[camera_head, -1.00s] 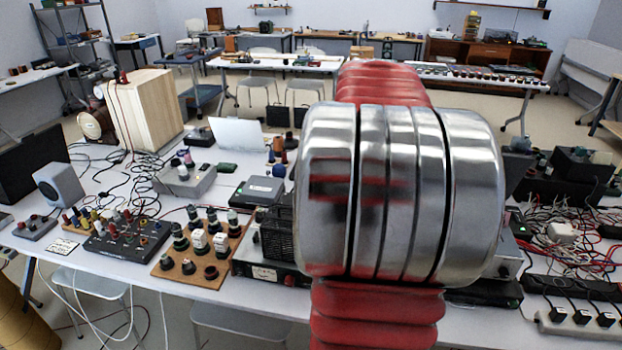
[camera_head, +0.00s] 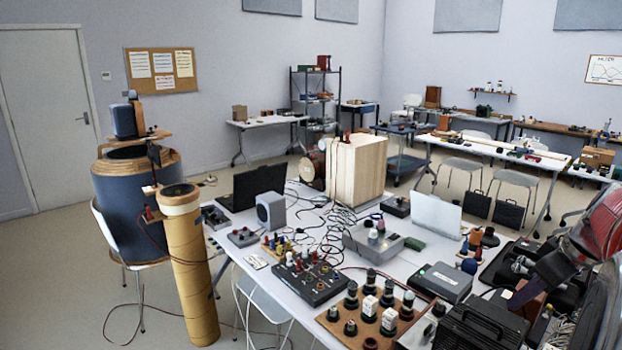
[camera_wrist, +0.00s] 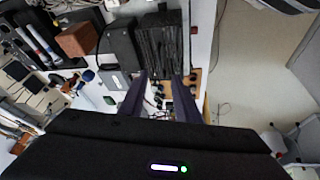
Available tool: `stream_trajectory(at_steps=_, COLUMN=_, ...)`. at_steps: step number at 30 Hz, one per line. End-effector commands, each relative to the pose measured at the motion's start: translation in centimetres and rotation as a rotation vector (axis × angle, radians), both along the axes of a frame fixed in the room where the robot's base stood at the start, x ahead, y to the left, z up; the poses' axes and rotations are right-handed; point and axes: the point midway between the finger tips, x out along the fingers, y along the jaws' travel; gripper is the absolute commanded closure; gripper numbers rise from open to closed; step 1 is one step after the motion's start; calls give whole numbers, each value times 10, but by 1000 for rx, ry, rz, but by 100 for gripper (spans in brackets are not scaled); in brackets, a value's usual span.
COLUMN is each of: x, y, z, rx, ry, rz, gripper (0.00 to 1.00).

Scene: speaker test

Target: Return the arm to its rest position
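My gripper (camera_wrist: 160,88) shows in the wrist view as two dark fingers with a clear gap between them. It is open, and nothing is held in it. Beyond the fingers lie the worktable and small items on it; I cannot tell how far off they are. In the head view my arm (camera_head: 606,228), red ribbed and metal, shows only at the right edge, over the right part of the worktable (camera_head: 240,262). Most of the arm is out of the picture, so its full pose cannot be told.
The table holds a wooden box (camera_head: 356,168), a grey speaker (camera_head: 271,212), a black knobbed panel (camera_head: 310,277), a board with several knobs (camera_head: 350,330) and loose cables. A cardboard tube (camera_head: 190,265) and a blue drum (camera_head: 132,215) stand at left. Floor (camera_head: 60,270) is clear at far left.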

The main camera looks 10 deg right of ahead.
Motion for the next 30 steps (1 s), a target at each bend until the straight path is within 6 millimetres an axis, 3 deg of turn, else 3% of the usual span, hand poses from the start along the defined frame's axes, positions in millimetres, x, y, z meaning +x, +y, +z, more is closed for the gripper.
stream_trajectory(at_steps=5, x=-17, y=12, z=-22, rx=78, ry=48, rz=-219, gripper=70)
stream_trajectory(at_steps=11, x=-23, y=51, z=-33, rx=127, ry=86, rz=-409, gripper=70)
stream_trajectory(at_steps=21, x=-25, y=157, z=-43, rx=142, ry=102, rz=-593, gripper=70)
stream_trajectory(at_steps=30, x=-36, y=240, z=-49, rx=127, ry=67, rz=-600, gripper=70)
